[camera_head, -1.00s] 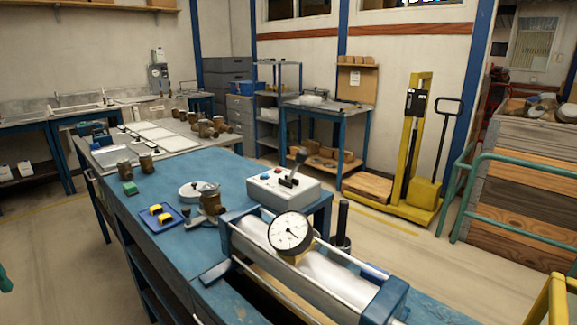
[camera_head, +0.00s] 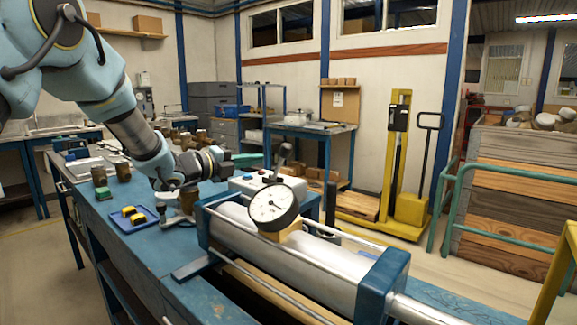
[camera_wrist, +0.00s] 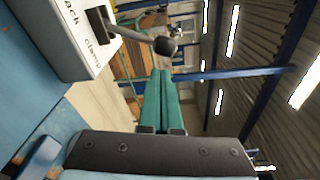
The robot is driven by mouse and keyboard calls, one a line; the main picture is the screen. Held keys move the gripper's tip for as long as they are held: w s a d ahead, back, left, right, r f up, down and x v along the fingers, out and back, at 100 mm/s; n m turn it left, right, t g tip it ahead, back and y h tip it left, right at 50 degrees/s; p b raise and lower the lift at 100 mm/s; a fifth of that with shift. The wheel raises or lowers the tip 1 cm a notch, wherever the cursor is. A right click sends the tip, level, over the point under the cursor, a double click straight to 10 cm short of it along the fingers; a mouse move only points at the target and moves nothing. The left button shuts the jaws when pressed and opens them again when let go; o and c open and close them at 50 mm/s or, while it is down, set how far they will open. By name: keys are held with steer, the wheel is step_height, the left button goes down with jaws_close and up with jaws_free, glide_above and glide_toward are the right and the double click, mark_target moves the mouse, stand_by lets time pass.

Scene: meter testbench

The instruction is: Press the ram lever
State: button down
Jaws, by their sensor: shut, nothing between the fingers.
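A white control box (camera_head: 250,185) stands on the blue bench behind the steel cylinder. A lever (camera_head: 284,153) with a dark knob stands up from it. In the wrist view, the lever's black knob (camera_wrist: 165,46) is at the top centre, and the box (camera_wrist: 62,40) with "clamp" lettering is at upper left. My gripper (camera_head: 248,158) is shut and empty, left of the lever in the head view. Its green fingers (camera_wrist: 160,85) point toward the knob's side in the wrist view. They look apart from it, though depth is hard to judge.
The cylinder (camera_head: 310,262) with a dial gauge (camera_head: 272,207) fills the bench front. A blue tray (camera_head: 134,220) with yellow pieces lies at left. A black upright post (camera_head: 332,202) stands just right of the box.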

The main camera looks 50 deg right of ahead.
mark_target(289, 155)
steer(key=shift+s+d+m+g, duration=0.4)
steer(key=shift+s+m+g, duration=0.15)
steer(key=shift+s, duration=0.3)
steer(key=p+x, duration=0.3)
steer(key=x, duration=0.7)
steer(key=shift+p, duration=0.4)
steer(key=shift+w+r, duration=0.1)
steer(key=shift+w, duration=0.1)
